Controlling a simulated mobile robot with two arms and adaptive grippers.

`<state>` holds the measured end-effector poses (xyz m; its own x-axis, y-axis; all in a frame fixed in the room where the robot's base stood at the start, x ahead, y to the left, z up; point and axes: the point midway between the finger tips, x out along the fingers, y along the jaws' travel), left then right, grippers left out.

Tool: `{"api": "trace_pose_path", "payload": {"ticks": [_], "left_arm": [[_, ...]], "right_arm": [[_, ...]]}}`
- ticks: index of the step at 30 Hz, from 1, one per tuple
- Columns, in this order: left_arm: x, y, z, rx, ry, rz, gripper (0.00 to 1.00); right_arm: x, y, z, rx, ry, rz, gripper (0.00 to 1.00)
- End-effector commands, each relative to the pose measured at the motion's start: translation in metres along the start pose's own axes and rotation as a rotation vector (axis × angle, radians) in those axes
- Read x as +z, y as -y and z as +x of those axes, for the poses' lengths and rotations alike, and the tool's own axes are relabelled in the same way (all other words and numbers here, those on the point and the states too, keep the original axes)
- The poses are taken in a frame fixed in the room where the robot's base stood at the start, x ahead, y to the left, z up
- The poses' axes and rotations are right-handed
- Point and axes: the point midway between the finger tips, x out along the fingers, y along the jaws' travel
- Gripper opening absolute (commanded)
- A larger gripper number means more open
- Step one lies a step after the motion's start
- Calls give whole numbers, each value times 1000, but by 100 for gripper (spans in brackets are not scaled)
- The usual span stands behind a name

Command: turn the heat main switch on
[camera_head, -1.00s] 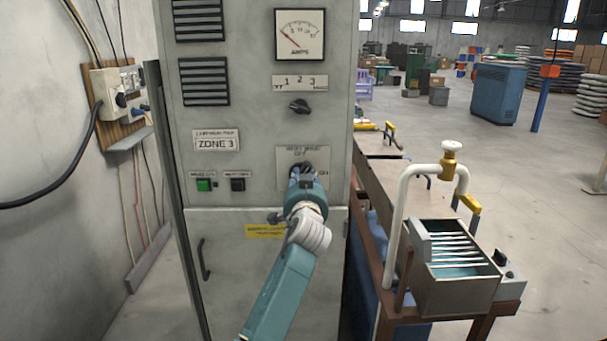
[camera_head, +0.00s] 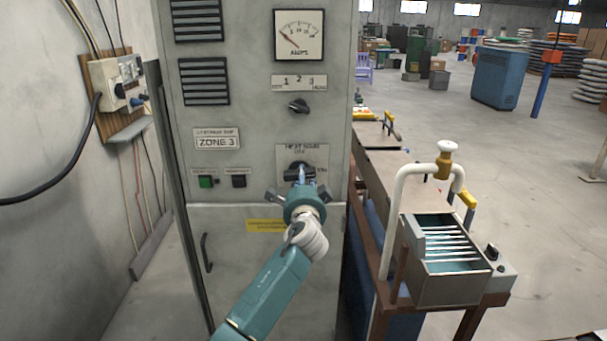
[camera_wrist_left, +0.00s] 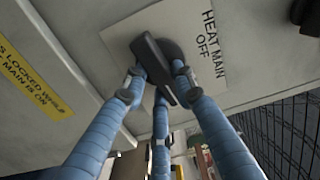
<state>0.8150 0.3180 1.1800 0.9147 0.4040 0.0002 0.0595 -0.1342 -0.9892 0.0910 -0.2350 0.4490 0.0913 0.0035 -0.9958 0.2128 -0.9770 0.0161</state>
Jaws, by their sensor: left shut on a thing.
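In the left wrist view the black bar (camera_wrist_left: 157,68) sits among the blue fingers, beside the lettering. My left gripper (camera_head: 301,178) reaches up from below and is shut on the switch, with fingertips at its sides (camera_wrist_left: 160,75). The gripper partly hides the switch in the head view. My right gripper is not in view.
A green button (camera_head: 205,182) and a black button (camera_head: 238,181) are left of the switch. A smaller selector knob (camera_head: 299,106) and an amps meter (camera_head: 299,36) are above. A bench with a white pipe (camera_head: 394,215) and a metal box (camera_head: 450,285) stands close at right.

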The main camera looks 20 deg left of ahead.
Motion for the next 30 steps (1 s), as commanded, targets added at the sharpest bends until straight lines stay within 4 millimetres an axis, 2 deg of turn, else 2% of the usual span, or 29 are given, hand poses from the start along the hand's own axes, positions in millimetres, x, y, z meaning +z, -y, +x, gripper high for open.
{"api": "trace_pose_path", "payload": {"ticks": [10,26,27,30], "left_arm": [[1,-2,0,3,0,140,0],[1,-4,0,3,0,166,0],[1,-4,0,3,0,166,30],[1,-3,0,2,0,165,46]], "right_arm": [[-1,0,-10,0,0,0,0],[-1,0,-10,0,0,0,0],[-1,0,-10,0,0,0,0],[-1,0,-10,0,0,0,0]]}}
